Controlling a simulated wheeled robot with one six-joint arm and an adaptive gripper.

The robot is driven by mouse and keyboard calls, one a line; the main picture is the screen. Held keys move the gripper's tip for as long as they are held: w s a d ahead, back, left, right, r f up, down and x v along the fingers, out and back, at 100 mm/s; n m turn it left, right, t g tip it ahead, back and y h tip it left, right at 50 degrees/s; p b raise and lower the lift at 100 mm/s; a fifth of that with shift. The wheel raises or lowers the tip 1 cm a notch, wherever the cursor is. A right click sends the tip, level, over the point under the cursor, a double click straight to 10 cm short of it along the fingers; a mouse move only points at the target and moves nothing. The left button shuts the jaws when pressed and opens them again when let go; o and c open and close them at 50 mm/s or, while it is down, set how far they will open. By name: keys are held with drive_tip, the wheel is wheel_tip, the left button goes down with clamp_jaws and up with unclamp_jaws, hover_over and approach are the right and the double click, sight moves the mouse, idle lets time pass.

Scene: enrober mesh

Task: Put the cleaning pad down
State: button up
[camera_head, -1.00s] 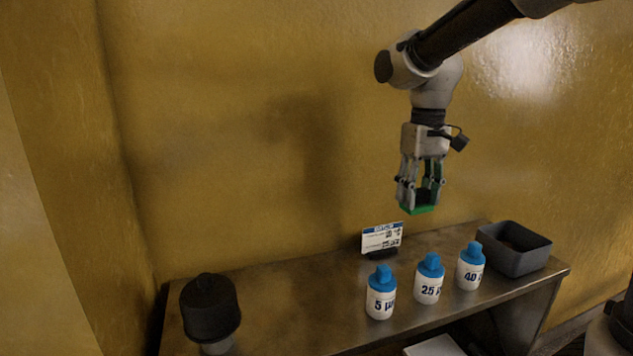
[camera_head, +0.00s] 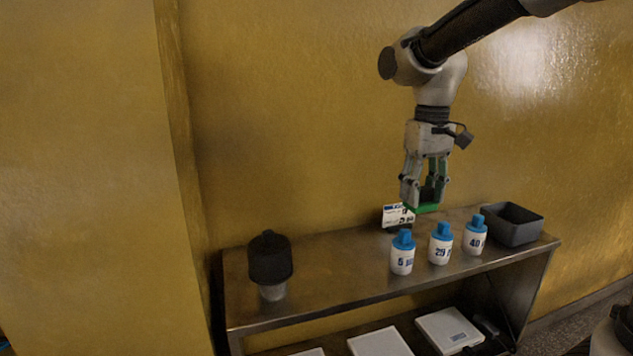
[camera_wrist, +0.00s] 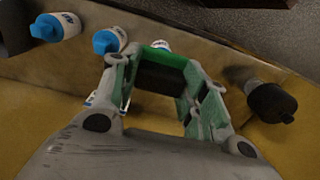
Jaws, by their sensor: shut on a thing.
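The cleaning pad (camera_head: 426,208) is a green-edged pad with a dark body. My gripper (camera_head: 424,197) is shut on it and holds it in the air, above the back of the metal bench (camera_head: 335,262). In the wrist view the pad (camera_wrist: 163,57) shows between the two fingers of my gripper (camera_wrist: 160,78), its green edge away from the palm. In the head view the pad and fingers partly cover the small white sign (camera_head: 394,215).
Bottles with blue caps stand along the bench: 5 (camera_head: 402,258), 25 (camera_head: 440,248), 40 (camera_head: 474,239). A grey open bin (camera_head: 513,226) is at the right end. A dark-topped canister (camera_head: 270,262) stands at left. Bare bench lies between canister and bottles. White flat boxes (camera_head: 448,329) sit below.

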drive_tip(key=shift+w+a+r+m, duration=0.1)
drive_tip(key=shift+w+m, duration=0.15)
drive_tip(key=shift+m, duration=0.15)
drive_tip(key=w+m, duration=0.2)
drive_tip(key=w, duration=0.3)
drive_tip(key=m, duration=0.4)
hover_over(421, 237)
drive_tip(key=f, duration=1.3)
drive_tip(key=shift+a+f, duration=0.1)
drive_tip(key=shift+a, duration=0.15)
drive_tip(key=shift+d+f, duration=0.2)
drive_tip(key=shift+d, duration=0.15)
